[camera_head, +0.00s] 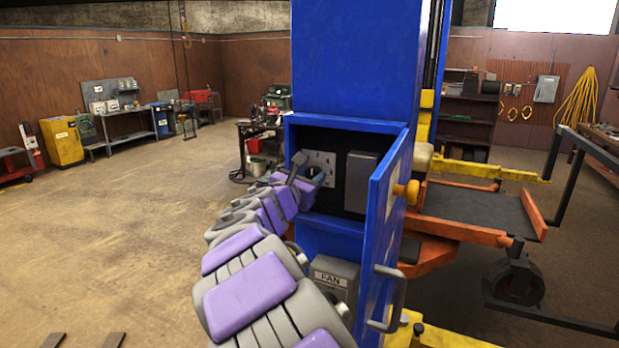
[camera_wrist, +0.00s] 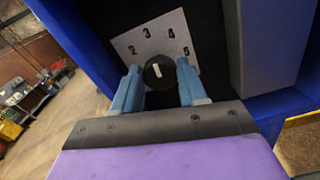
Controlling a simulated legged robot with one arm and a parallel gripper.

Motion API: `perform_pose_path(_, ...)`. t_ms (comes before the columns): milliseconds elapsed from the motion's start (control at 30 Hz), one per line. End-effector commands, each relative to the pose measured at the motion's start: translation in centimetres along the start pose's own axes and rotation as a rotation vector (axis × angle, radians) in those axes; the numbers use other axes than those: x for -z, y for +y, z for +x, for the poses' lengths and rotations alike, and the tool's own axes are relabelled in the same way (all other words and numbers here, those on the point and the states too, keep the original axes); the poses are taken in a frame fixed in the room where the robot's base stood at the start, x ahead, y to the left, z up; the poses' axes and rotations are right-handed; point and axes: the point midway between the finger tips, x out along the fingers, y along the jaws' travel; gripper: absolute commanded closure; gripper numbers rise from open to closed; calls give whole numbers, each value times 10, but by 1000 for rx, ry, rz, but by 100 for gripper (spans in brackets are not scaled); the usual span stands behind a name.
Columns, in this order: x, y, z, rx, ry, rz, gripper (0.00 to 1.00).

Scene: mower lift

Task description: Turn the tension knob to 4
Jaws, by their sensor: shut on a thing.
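A round black tension knob (camera_wrist: 160,76) with a short white mark sits on a light dial plate (camera_wrist: 148,38) in the wrist view. The numbers 2, 3, 4 and 5 show in an arc above the knob. I cannot tell exactly which number the mark points at. My gripper (camera_wrist: 158,84) has its blue fingers on both sides of the knob and is shut on it. In the head view, my gripper (camera_head: 308,172) reaches into the open blue cabinet, in front of the dial plate (camera_head: 325,160), and hides the knob.
A grey box (camera_head: 360,181) is right of the dial plate. A FAN box (camera_head: 335,278) is below. Open floor (camera_head: 110,220) lies left.

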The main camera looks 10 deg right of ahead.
Motion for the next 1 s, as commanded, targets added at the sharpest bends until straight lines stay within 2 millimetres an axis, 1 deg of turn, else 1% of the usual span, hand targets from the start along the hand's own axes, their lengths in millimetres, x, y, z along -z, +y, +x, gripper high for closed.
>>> perform_pose_path(300,2,0,0,0,3,-1,89)
perform_pose_path(333,2,0,0,0,3,0,57)
perform_pose_path(567,2,0,1,0,3,-1,35)
perform_pose_path(600,2,1,1,1,3,-1,34)
perform_pose_path(867,2,-1,1,1,3,-1,34)
perform_pose_path(1000,0,-1,-7,1,0,-1,34)
